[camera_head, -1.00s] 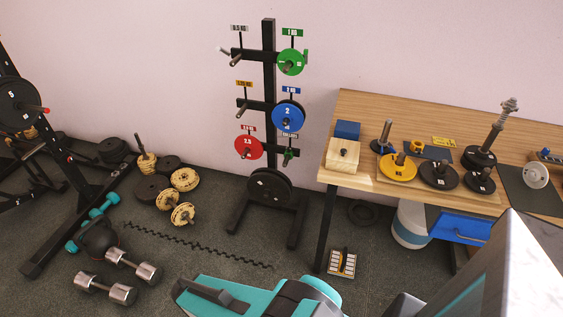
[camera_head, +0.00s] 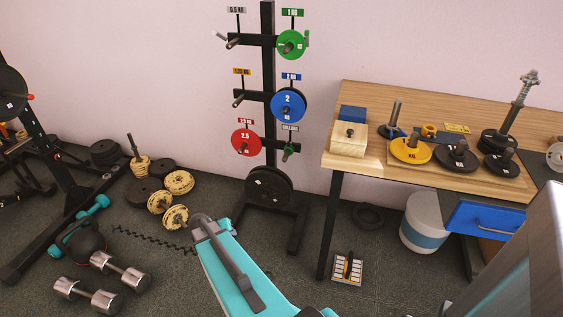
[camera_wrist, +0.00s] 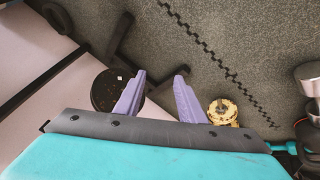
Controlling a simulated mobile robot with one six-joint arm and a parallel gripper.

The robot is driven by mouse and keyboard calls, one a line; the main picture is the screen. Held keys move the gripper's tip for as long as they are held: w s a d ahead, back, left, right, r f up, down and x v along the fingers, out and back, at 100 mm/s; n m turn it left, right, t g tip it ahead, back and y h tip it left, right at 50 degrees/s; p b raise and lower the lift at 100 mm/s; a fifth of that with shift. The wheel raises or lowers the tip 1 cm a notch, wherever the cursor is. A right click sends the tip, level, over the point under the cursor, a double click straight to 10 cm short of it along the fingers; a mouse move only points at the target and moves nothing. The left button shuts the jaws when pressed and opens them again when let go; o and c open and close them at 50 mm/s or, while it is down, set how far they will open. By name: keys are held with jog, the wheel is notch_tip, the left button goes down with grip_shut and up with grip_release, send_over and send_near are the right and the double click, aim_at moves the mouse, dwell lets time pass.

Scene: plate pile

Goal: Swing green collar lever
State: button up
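On the black rack (camera_head: 269,100), a small dark-and-green collar (camera_head: 289,150) hangs on the peg under the collars label at the lower right. I cannot tell which of these is the named lever.
The rack also holds a blue plate (camera_head: 288,105), a red plate (camera_head: 246,142) and a black plate (camera_head: 268,187). The wooden table (camera_head: 430,105) with plates stands right. Dumbbells (camera_head: 105,280) and yellow plates (camera_head: 178,182) lie on the floor at left.

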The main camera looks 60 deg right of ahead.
jog(key=w+d+r+m+t+h+b, duration=0.1)
jog(key=d+b, duration=0.1)
jog(key=d, duration=0.4)
jog(key=w+d+r+m+h+b, duration=0.1)
jog(key=w+d+b, duration=0.1)
jog(key=d, duration=0.4)
jog(key=m+t+h+b, duration=0.2)
jog(key=m+h+b, duration=0.4)
jog(key=b, duration=0.6)
send_near(289, 143)
jog(key=shift+s+a+n+h, duration=0.15)
jog(key=shift+a+n+h, duration=0.15)
jog(key=shift+a+n, duration=0.5)
jog(key=shift+d, duration=0.15)
jog(key=shift+p+x, duration=1)
jog(key=shift+x, duration=1.3)
jog(key=shift+d+f, duration=0.2)
jog(key=shift+b+x, duration=1.2)
jog(key=shift+x, duration=0.55)
jog(key=shift+r, duration=0.1)
jog(key=shift+c, duration=0.2)
